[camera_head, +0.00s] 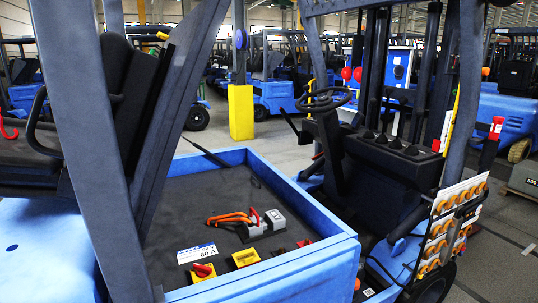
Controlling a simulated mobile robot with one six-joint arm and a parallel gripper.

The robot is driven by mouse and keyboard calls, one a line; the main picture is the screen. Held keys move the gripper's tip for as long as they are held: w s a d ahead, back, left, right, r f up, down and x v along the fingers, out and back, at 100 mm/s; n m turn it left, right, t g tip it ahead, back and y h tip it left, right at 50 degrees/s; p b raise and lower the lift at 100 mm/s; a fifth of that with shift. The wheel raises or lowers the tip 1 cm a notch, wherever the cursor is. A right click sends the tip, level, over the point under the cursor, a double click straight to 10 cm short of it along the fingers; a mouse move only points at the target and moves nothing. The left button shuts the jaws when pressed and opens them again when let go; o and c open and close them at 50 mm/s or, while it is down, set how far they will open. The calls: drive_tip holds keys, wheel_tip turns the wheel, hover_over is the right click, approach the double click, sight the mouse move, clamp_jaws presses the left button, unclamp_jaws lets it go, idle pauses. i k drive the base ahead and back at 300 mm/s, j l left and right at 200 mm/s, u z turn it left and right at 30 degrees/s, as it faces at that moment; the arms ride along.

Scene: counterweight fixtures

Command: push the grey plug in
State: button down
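A light grey block-shaped connector (275,218) lies on the dark floor of a blue-walled forklift compartment (203,162), right of its middle. A smaller grey piece (252,230) sits just left of it, with a red handle (255,215) rising above. I take these to be the grey plug and its mate, but I cannot tell which is which, nor whether they touch. Orange cables (229,217) curve from the left side of the smaller piece. My gripper is not in view.
A yellow-based red switch (203,272), a yellow box (246,258) and a white label (197,253) lie near the compartment's front wall. Dark grey posts (92,120) cross the left side. A steering wheel (324,99) and black console stand right. Other forklifts fill the back.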

sight(257, 226)
drive_tip(key=i+l+z, duration=0.1)
drive_tip(key=i, duration=0.5)
drive_tip(key=i+l+z, duration=0.1)
drive_tip(key=i+l, duration=0.2)
drive_tip(key=i, duration=0.3)
